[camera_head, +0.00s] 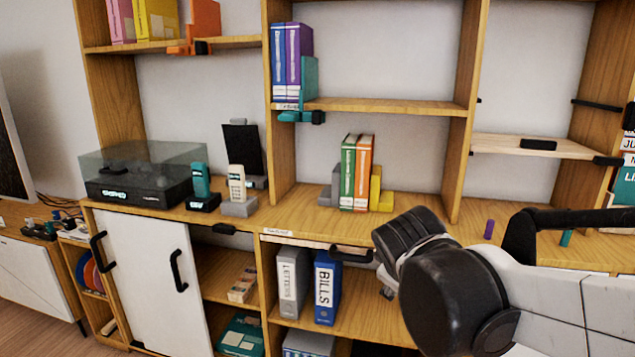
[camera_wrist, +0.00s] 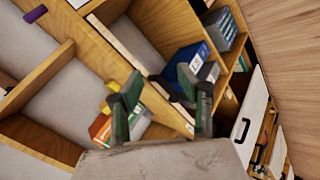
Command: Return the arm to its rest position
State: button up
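My arm, with black joints and white links, reaches in from the right of the head view in front of the shelf unit. My gripper is mostly hidden behind the wrist there; only a small grey piece shows below it. In the wrist view my gripper (camera_wrist: 158,88) has its two dark green-padded fingers spread apart, with nothing held between them. A blue BILLS binder (camera_head: 326,288) and a grey LETTERS binder (camera_head: 291,283) stand in the lower compartment, left of my wrist. The blue binder also shows in the wrist view (camera_wrist: 186,58), beyond the fingers.
The wooden counter (camera_head: 300,222) bears green and orange books (camera_head: 355,172), two handsets (camera_head: 237,183) and a covered turntable (camera_head: 140,180). A black handle (camera_head: 350,253) sits at the counter's front edge. A purple peg (camera_head: 489,229) stands near my arm. Open floor lies lower left.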

jog(key=s+d+f+m+g+y, duration=0.1)
jog(key=s+d+f+m, duration=0.1)
jog(key=s+m, duration=0.45)
jog(key=s+d+f+m+y, duration=0.1)
jog(key=s+d+f+m, duration=0.15)
jog(key=s, duration=0.75)
notch_tip(320, 180, up, 19)
jog(key=p, duration=1.8)
jog(key=shift+s+f, duration=0.15)
jog(key=shift+s, duration=0.15)
